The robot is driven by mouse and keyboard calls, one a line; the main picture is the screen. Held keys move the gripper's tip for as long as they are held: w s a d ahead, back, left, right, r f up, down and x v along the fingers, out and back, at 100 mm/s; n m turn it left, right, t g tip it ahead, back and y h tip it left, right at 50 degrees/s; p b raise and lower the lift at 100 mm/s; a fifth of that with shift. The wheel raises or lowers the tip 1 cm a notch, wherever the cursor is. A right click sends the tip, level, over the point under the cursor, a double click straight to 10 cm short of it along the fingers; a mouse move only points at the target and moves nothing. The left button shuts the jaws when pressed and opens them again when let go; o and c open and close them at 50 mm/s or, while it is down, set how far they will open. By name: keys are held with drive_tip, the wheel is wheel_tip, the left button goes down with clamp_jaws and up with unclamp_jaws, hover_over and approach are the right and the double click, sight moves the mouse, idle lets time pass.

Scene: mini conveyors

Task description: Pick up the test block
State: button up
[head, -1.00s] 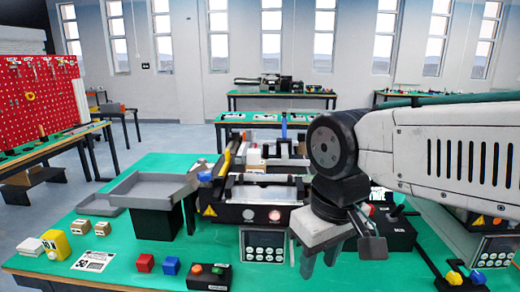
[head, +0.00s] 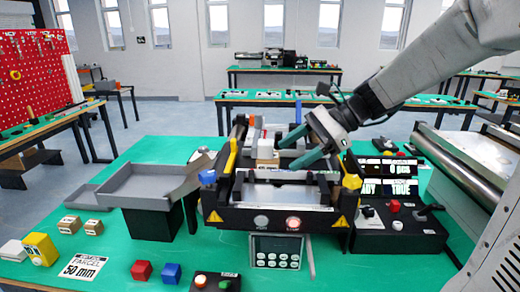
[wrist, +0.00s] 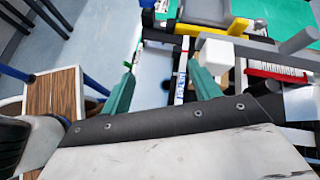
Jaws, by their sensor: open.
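Which item is the test block I cannot tell for certain. A pale block (head: 265,151) stands on the mini conveyor (head: 270,217), just left of my gripper (head: 291,148). My gripper is open, its two green fingers pointing left over the conveyor's far part, with nothing seen between them. In the wrist view my gripper (wrist: 163,88) shows spread fingers with floor and a narrow rail behind. A red cube (head: 141,270), a blue cube (head: 171,273), a yellow labelled block (head: 40,249) and two small brown boxes (head: 69,224) sit on the green table.
A grey tray (head: 150,186) stands on a black stand left of the conveyor. A black control box (head: 400,228) and display panels (head: 388,178) are on the right, beside a large roller conveyor (head: 462,165). A parcel card (head: 83,266) lies front left.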

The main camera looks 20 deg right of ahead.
sight(272, 142)
drive_tip(key=w+d+m+t+y, duration=0.2)
drive_tip(key=w+d+m, duration=0.2)
drive_tip(key=w, duration=0.2)
drive_tip(key=shift+m+t, duration=0.3)
drive_tip(key=x, duration=0.7)
drive_tip(key=shift+w+a, duration=0.1)
drive_tip(key=shift+w, duration=0.2)
drive_tip(key=c, duration=1.1)
